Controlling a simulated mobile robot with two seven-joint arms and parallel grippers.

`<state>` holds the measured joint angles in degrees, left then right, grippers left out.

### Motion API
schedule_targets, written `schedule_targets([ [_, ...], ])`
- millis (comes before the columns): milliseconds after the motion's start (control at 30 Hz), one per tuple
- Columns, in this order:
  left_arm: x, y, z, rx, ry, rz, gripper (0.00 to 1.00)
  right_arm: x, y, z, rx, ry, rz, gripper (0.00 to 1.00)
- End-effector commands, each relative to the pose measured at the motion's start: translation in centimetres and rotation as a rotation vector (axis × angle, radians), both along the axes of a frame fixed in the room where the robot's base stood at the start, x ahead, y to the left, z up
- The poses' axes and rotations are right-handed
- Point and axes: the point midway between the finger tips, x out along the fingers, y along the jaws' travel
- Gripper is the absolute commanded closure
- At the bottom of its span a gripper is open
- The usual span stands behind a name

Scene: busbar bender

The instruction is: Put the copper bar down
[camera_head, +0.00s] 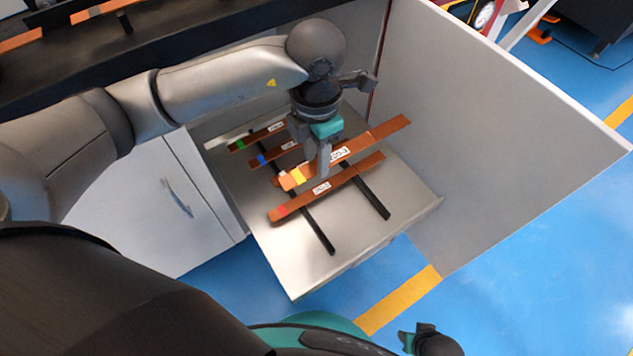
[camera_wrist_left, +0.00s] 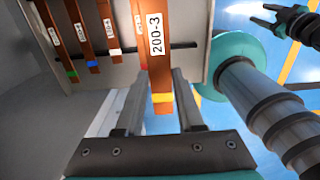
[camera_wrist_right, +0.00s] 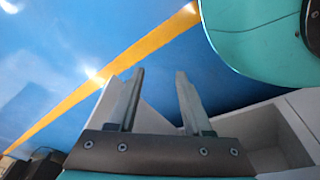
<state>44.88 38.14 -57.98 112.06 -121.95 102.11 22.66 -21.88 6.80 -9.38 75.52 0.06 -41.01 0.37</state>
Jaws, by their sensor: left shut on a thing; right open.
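My left gripper (camera_head: 323,168) is shut on a copper bar (camera_head: 378,134) with a yellow mark. In the left wrist view the held bar (camera_wrist_left: 158,60) carries a white label reading 200-3, and the fingers grip it near the yellow mark. The bar is over the grey drawer surface (camera_head: 285,250), among other bars; I cannot tell how high. My right gripper (camera_wrist_right: 160,95) is open and empty, away from the bars. In the left wrist view it shows at the top right (camera_wrist_left: 270,22).
Copper bars with red (camera_head: 340,182), blue (camera_head: 275,155) and green (camera_head: 255,137) marks lie across two black rails (camera_head: 370,197). A white-marked bar (camera_wrist_left: 112,30) lies beside the held one. A tall grey panel (camera_head: 500,110) bounds the right; a white cabinet (camera_head: 155,225) stands left.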

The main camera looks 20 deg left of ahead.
Motion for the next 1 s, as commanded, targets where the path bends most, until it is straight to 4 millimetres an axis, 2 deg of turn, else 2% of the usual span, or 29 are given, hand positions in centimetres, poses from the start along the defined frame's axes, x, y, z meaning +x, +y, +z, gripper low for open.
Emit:
schedule_targets([
  [367, -0.1, 0.0, -6.0, 0.000, 0.003, -0.001, 1.00, 2.0, 1.8, 3.3, 0.020, -0.008, -0.004, 0.50],
  [800, -0.1, -0.1, -13.4, -0.001, 0.002, -0.003, 1.00, 4.8, 2.5, 8.5, 0.036, -0.077, -0.006, 0.50],
  [1000, 0.0, -0.1, -15.4, -0.001, 0.000, -0.004, 1.00, 5.4, 2.6, 10.6, 0.039, -0.104, -0.007, 0.50],
])
